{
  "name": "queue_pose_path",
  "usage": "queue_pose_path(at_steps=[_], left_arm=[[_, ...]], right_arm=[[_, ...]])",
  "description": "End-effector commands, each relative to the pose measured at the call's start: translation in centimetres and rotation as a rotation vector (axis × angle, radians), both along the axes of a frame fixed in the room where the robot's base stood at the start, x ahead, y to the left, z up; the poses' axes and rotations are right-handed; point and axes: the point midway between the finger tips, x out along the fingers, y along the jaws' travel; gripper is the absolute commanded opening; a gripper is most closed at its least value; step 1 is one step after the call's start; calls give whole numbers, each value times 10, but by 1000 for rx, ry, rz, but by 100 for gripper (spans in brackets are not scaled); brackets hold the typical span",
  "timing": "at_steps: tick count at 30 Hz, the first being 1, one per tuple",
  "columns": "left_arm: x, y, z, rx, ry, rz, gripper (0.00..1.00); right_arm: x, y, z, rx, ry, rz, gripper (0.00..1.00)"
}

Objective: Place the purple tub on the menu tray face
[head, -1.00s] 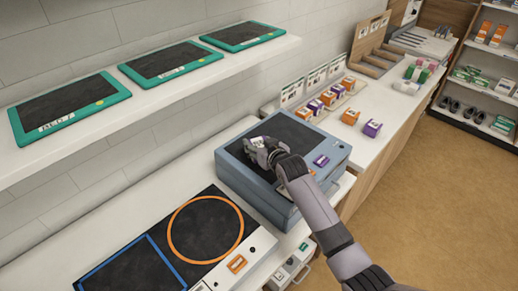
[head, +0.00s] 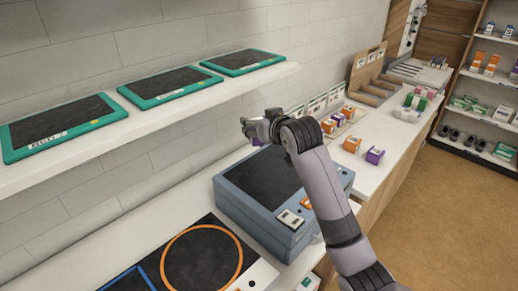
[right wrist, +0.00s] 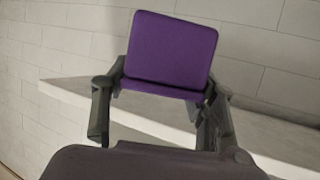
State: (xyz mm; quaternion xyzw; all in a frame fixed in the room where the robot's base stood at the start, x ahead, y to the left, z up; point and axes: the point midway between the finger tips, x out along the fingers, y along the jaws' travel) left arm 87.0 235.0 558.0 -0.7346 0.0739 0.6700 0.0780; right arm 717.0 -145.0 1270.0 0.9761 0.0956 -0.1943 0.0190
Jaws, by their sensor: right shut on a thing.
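My right gripper (head: 250,125) is shut on the purple tub (right wrist: 172,50). In the right wrist view the tub stands between the two fingers, its flat purple face towards the camera. In the head view only a sliver of purple shows beneath the fingers. The gripper is in the air above the back of the blue-grey box, near the shelf's right end. Three dark trays with green rims lie on the shelf: a near one (head: 60,128) lettered "BED 7", a middle one (head: 170,86) and a far one (head: 243,62). I cannot tell which is the menu tray. My left gripper is out of view.
The white shelf (head: 200,103) runs along the tiled wall. Below it are the blue-grey box (head: 262,214) with a dark top and a panel (head: 203,260) with an orange ring. Several small cartons and a purple-and-white carton (head: 375,155) stand on the right counter.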

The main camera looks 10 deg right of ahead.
Motion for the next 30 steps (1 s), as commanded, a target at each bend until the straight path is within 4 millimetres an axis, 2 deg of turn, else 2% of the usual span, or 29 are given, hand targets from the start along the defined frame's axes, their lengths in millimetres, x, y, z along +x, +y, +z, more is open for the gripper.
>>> queue_pose_path(at_steps=[3, 6, 11, 14, 24, 30], left_arm=[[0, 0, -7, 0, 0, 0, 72], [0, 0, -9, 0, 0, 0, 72], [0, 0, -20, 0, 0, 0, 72], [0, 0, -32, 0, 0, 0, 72], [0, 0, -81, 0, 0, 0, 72], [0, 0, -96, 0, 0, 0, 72]], right_arm=[[0, 0, 19, 1, -5, 0, 14], [0, 0, 27, 0, -3, -1, 14], [-13, -1, 21, -5, -1, -9, 14], [-34, -5, 6, -12, 0, -25, 14], [-135, -28, -49, -19, -2, -125, 14], [-179, -40, -66, -7, -2, -174, 14]])
